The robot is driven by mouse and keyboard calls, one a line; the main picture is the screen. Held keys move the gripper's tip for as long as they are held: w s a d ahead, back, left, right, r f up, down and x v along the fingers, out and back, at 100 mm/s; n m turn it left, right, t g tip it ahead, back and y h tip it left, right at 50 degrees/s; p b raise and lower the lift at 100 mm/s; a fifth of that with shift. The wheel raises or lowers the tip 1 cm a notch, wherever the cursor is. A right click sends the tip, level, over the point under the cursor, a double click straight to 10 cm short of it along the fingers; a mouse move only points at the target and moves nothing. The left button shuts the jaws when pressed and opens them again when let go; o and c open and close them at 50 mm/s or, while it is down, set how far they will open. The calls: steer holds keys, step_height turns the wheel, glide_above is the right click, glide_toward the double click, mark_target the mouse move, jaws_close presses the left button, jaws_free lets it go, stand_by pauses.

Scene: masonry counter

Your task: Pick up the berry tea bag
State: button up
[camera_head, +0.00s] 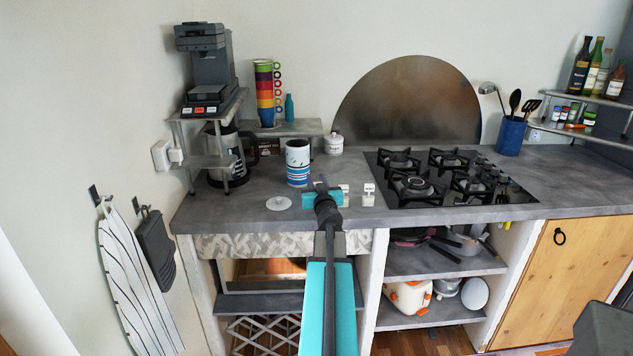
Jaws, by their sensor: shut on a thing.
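My gripper (318,186) is over the counter just right of the striped mug, seen from behind with its teal body toward me. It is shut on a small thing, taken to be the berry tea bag. Small dark purple bits show at the fingertips, but the gripper hides most of what is held. I cannot tell whether it touches the counter. Two small whitish tea bags, one (344,194) close to my gripper's right side and another (369,195) further right, stand on the counter.
The blue-and-white mug (298,163) stands close behind left. A white disc (278,203) lies at the left front. A lidded white jar (334,144) is behind. The gas hob (450,178) is to the right. The coffee maker (226,160) sits under a raised shelf.

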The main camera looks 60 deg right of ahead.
steer(key=s+a+r+p, duration=0.3)
steer(key=s+a+p, duration=0.2)
steer(key=s+p, duration=0.4)
steer(key=shift+a+r, duration=0.35)
steer(key=shift+r, duration=0.05)
steer(key=p, duration=0.5)
steer(key=shift+s+a, duration=0.25)
steer(key=shift+s, duration=0.05)
steer(key=p, duration=0.2)
steer(key=s+p, duration=0.1)
steer(key=p, duration=0.1)
steer(key=shift+a+r+p, duration=0.1)
steer(key=shift+a+p, duration=0.1)
steer(key=shift+p, duration=0.1)
steer(key=shift+s+a+p, duration=0.15)
steer(key=shift+s+p, duration=0.1)
steer(key=shift+p, duration=0.9)
steer(key=shift+s+p, duration=0.1)
steer(key=shift+p, duration=0.2)
steer(key=shift+s+d+v, duration=0.1)
steer(key=shift+v, duration=0.6)
steer(key=shift+s+d+v, duration=0.1)
steer(key=shift+s+v, duration=0.05)
steer(key=shift+v, duration=0.5)
